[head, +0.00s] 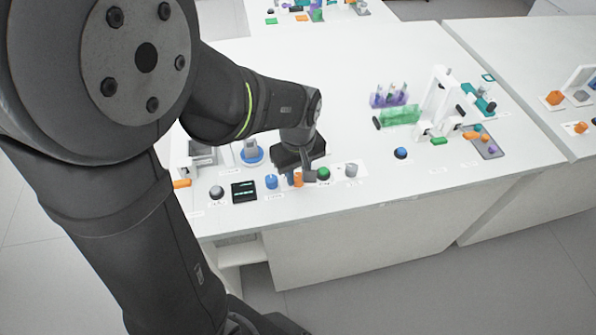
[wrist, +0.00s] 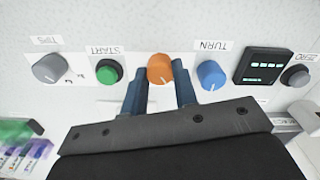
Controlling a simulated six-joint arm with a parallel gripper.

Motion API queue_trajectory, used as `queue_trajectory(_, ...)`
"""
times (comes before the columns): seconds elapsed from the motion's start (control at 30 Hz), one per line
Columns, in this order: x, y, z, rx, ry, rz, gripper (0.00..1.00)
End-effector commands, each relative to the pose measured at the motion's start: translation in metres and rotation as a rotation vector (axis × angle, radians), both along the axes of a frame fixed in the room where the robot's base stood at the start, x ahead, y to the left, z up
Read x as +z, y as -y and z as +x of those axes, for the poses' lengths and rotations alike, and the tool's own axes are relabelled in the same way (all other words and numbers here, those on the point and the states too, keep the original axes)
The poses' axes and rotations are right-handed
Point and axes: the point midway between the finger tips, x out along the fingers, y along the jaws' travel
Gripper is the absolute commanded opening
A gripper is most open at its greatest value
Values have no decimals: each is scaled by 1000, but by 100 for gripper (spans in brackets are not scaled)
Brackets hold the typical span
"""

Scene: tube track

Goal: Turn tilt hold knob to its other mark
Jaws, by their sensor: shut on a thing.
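An orange knob (wrist: 160,68) with a white pointer line sits in a row of controls on the white bench. My gripper (wrist: 161,80) is shut on it, one finger on each side. In the head view the orange knob (head: 298,180) shows below my gripper (head: 300,176). No label can be read for the orange knob. Beside it are a blue knob (wrist: 210,75) labelled TURN and a green button (wrist: 108,71) labelled START. A grey knob (wrist: 48,69) stands past the button, its label reading something like TIPS, with small marks on the panel beside it.
A black display (wrist: 263,66) and a grey button (wrist: 295,76) labelled ZERO lie past the blue knob. A white stand (head: 437,100) with a green block (head: 400,115) and a purple tube rack (head: 389,98) stands to the right. The bench between is mostly clear.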

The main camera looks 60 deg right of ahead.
Motion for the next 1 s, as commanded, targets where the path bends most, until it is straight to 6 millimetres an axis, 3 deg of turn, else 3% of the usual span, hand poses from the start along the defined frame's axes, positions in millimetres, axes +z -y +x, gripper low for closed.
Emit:
queue_trajectory(0.03, 1, 1, 0, 1, 0, -4, 4)
queue_trajectory(0.07, 1, 1, 0, 1, 0, -4, 28)
queue_trajectory(0.17, 1, 1, 0, 1, 1, -3, 48)
queue_trajectory(0.57, 7, 1, 0, 0, 1, -3, 48)
queue_trajectory(0.73, 35, 1, 0, 0, 1, -6, 48)
queue_trajectory(1.0, 103, 1, 0, 0, 1, -7, 48)
